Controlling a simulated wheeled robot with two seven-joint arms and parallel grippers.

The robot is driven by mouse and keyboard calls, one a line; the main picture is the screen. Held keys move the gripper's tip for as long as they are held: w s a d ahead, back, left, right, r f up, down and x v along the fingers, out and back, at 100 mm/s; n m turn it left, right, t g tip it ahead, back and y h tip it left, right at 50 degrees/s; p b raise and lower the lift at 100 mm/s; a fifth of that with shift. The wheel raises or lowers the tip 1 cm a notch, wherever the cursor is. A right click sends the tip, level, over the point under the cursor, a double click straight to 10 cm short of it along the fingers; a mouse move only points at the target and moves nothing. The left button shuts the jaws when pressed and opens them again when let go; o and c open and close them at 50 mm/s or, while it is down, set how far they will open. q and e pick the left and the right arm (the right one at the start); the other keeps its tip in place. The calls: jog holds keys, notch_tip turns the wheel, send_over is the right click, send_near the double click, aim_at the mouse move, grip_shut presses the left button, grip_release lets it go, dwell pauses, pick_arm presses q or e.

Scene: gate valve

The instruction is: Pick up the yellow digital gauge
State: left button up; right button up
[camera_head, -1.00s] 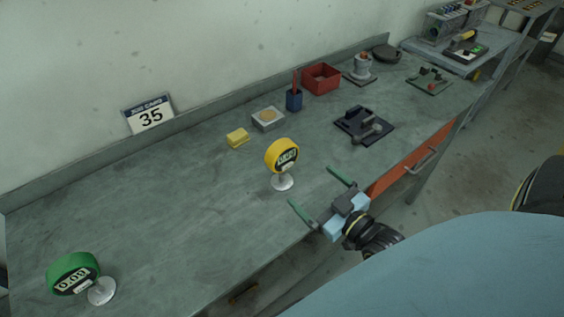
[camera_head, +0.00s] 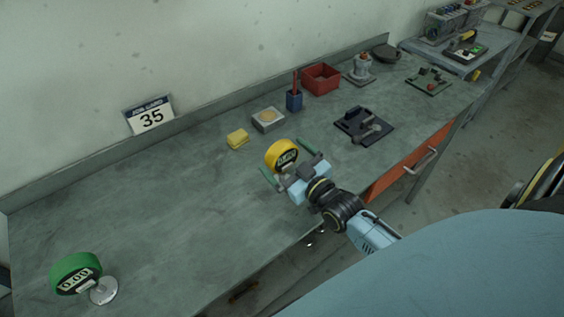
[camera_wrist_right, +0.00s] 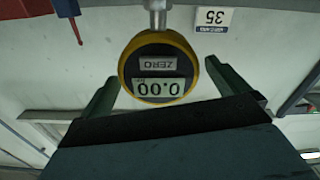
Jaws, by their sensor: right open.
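The yellow digital gauge (camera_head: 281,153) stands on the workbench with its dark face toward me. Its base is hidden behind my right gripper in the head view. My right gripper (camera_head: 287,163) is open, with its green fingers on either side of the gauge. In the right wrist view the gauge (camera_wrist_right: 158,70) shows upside down between the two fingers (camera_wrist_right: 160,82), with a gap at each side. Its display reads 0.00 beside a ZERO label. My left gripper is not in view.
A green gauge (camera_head: 76,273) stands at the front left of the workbench (camera_head: 180,220). A yellow block (camera_head: 237,139), a grey box (camera_head: 268,119), a blue holder (camera_head: 294,100), a red bin (camera_head: 321,78) and a black fixture (camera_head: 364,125) lie behind and right. The bench's left middle is clear.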

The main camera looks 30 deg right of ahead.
jog(key=shift+w+a, duration=0.1)
jog(key=shift+w, duration=0.85)
jog(key=c, duration=1.2)
jog(key=shift+c, duration=0.3)
jog(key=shift+r, duration=0.1)
